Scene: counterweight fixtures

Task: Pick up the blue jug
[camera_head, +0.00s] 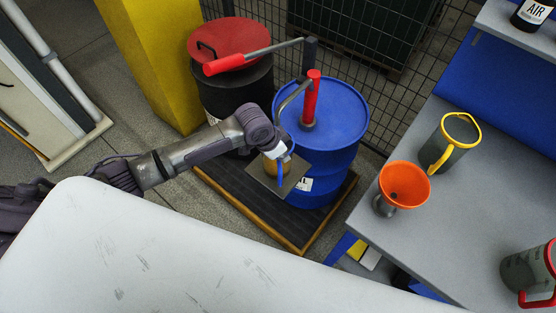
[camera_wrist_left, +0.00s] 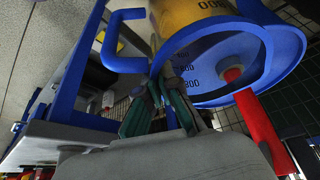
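The blue jug (camera_head: 281,174) has a blue handle and yellow contents. It stands on a small grey platform (camera_head: 262,186) in front of the blue drum (camera_head: 338,112), below the pump spout. In the left wrist view the jug (camera_wrist_left: 205,50) is close, with graduation marks and its blue handle (camera_wrist_left: 122,42). My left gripper (camera_head: 277,150) is at the top of the jug, partly hiding it. Its teal-padded fingers (camera_wrist_left: 162,88) reach the blue rim in the wrist view. Whether they are closed on it is unclear. My right gripper is out of view.
A red pump tube (camera_head: 311,100) rises from the drum. A dark drum (camera_head: 225,97) with a red lid stands behind. At right, a grey bench holds an orange funnel (camera_head: 405,183), a yellow-rimmed jug (camera_head: 450,142) and a red-rimmed jug (camera_head: 524,270). A yellow post (camera_head: 160,60) stands left.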

